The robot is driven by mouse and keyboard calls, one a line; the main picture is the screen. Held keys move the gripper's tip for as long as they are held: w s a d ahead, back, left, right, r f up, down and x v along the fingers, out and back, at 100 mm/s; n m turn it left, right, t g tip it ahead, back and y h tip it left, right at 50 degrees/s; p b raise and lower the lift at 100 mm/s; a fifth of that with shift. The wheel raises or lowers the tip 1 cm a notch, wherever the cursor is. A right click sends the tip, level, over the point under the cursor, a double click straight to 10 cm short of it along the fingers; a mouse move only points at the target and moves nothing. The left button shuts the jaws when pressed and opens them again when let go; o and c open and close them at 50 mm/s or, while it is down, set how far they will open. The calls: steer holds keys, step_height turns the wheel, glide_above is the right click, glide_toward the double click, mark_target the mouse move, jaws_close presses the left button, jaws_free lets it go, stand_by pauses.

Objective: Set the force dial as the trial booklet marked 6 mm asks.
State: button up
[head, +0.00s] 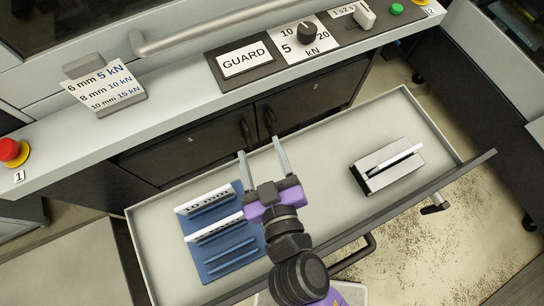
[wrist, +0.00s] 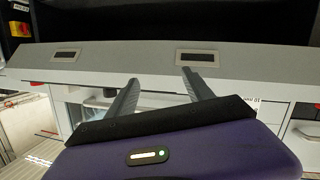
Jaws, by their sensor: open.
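The force dial (head: 307,33) is a black knob on a white plate marked 5, 10 and 20 kN, on the console's top ledge in the head view. Its pointer is too small to read. A propped card (head: 105,87) at left reads 6 mm 5 kN, 8 mm 10 kN, 10 mm 15 kN. My gripper (head: 262,148) is open and empty over the open drawer, below and apart from the dial. In the wrist view its fingers (wrist: 157,82) are spread with nothing between them. No booklet marked 6 mm is readable.
The drawer (head: 315,185) holds a blue rack (head: 215,262) with white booklets, one marked 10 mm, and a grey block (head: 385,170) with a white piece in its slot. A GUARD plate (head: 245,60), a switch (head: 364,17), a green button (head: 397,9) and a red button (head: 12,151) line the ledge.

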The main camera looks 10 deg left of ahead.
steer(key=shift+s+d+f+g+y, duration=0.15)
steer(key=shift+s+d+f+y, duration=0.1)
steer(key=shift+s+d, duration=0.35)
steer(key=shift+s+d+f+g+y, duration=0.15)
steer(key=shift+s+d+f+y, duration=0.1)
steer(key=shift+s+d, duration=0.35)
steer(key=shift+w+b, duration=0.1)
steer(key=shift+b, duration=0.2)
